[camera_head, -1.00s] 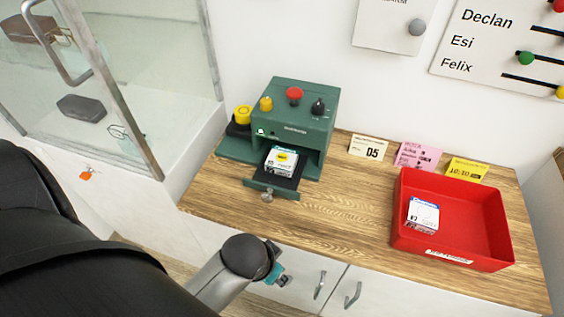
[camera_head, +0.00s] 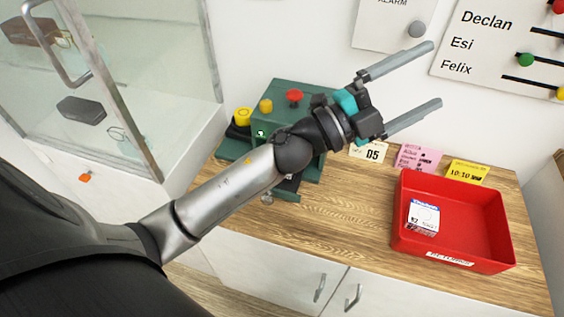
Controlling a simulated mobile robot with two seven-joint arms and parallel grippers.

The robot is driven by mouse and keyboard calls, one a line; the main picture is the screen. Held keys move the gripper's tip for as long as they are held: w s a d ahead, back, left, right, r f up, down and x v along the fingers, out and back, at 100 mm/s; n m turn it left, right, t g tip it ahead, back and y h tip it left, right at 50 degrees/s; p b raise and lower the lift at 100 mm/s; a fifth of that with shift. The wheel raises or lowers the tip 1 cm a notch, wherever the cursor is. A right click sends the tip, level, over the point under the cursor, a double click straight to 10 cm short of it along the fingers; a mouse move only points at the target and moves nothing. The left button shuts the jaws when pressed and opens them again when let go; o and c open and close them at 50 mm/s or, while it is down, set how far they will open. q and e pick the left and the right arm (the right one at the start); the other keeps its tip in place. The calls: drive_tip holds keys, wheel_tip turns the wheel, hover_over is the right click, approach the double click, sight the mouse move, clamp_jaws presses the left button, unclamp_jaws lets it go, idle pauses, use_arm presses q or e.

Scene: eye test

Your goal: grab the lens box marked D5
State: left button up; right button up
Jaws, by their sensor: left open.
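My left gripper (camera_head: 436,75) is open and empty. It is in front of the wall, its two fingers spread and pointing right, above the back of the counter. A white and blue lens box (camera_head: 423,218) lies in the left part of the red tray (camera_head: 475,222); its mark is too small to read surely. A card (camera_head: 371,152) reading D5 stands at the back of the counter. My left arm covers most of the green machine's drawer (camera_head: 287,186), so the box seen there earlier is hidden. My right gripper is not in view.
The green machine (camera_head: 283,116) carries a red button (camera_head: 295,96) and yellow knobs. A pink note (camera_head: 419,157) and a yellow note (camera_head: 466,171) stand behind the tray. A glass cabinet (camera_head: 130,70) is at the left. The wooden counter (camera_head: 335,225) is clear at the front middle.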

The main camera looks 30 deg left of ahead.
use_arm(q)
wheel_tip(320, 180, down, 10)
drive_tip(key=s+d+m+g+y, duration=0.2)
drive_tip(key=d+m+g, duration=0.1)
drive_tip(key=m+g, duration=1)
drive_tip(key=a+f+n+g+y, duration=0.1)
drive_tip(key=a+f+g+y, duration=0.15)
drive_tip(key=a+y, duration=0.75)
drive_tip(key=a+f+n+g+y, duration=0.1)
drive_tip(key=a+f+y, duration=0.2)
drive_tip(key=a, duration=1.3)
drive_tip(key=f, duration=0.3)
drive_tip(key=f+b, duration=0.1)
drive_tip(key=f, duration=0.5)
drive_tip(key=shift+w+d, duration=0.1)
drive_tip(key=shift+w, duration=0.15)
drive_tip(key=shift+s+f+b, duration=0.2)
drive_tip(key=shift+f+b, duration=0.15)
drive_tip(key=shift+f, duration=1.2)
drive_tip(key=shift+s+f+b, duration=0.2)
drive_tip(key=shift+f+b, duration=0.15)
drive_tip(key=shift+f, duration=1.2)
drive_tip(key=c, duration=1.1)
